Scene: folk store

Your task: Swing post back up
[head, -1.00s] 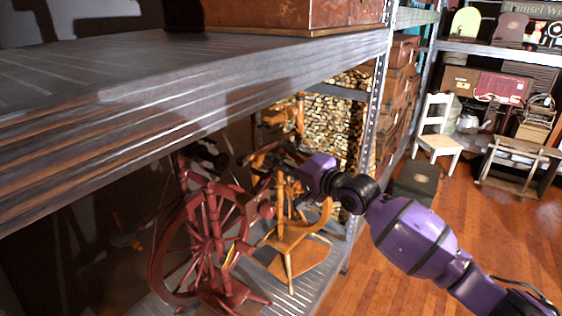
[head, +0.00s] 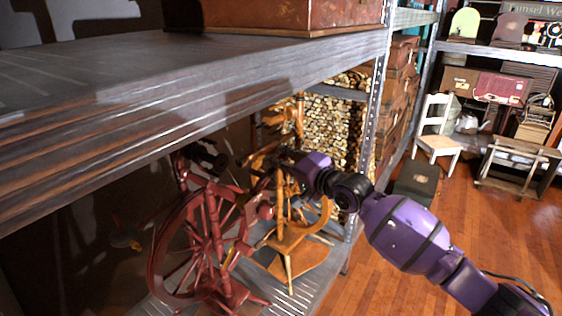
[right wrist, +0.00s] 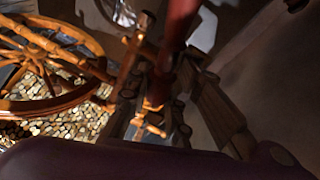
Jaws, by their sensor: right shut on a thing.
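A dark red spinning wheel (head: 205,240) stands on the lower shelf, with upright posts and a dark piece at its top. My right gripper (head: 268,162) reaches in from the right, beside the upper part of the red wheel and in front of an orange wooden spinning wheel (head: 288,235). In the right wrist view, a reddish-brown post (right wrist: 181,22) runs down from the top edge into the dark middle. My right gripper is shut on this post, though shadow and clutter hide its fingertips. My left gripper is not in view.
The thick upper shelf board (head: 200,85) overhangs the wheels. A metal shelf upright (head: 375,115) stands behind my right arm. Stacked firewood (head: 335,130) is at the back. Open wooden floor (head: 390,285) lies to the right, with a white chair (head: 437,130) beyond.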

